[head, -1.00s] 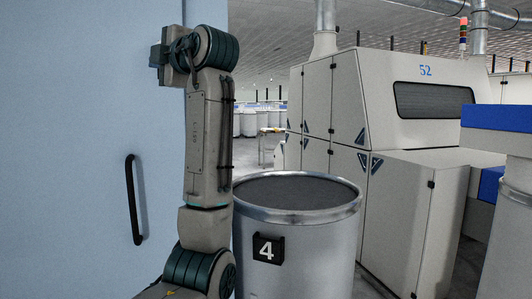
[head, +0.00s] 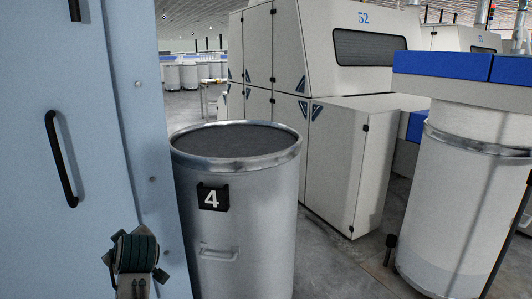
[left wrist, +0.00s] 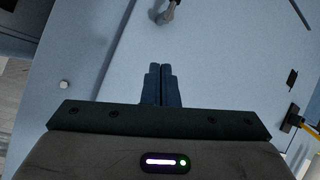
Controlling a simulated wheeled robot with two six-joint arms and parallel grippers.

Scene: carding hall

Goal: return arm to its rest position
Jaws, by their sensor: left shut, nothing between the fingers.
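My left gripper (left wrist: 161,85) shows in the left wrist view with its two dark blue fingers together and nothing between them. It points at a light blue panel surface, apart from it as far as I can tell. In the head view, a dark-green ringed joint of my left arm shows low at the left, in front of the blue cabinet (head: 100,110). The left gripper's fingers do not show in the head view. My right arm and gripper are in neither view.
A grey can (head: 245,240) marked 4 stands right of the cabinet. The cabinet has a black handle (head: 61,158). A cream machine (head: 335,160) marked 52 stands behind. A white can (head: 455,210) stands at the right under a blue-edged top. Some floor between is clear.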

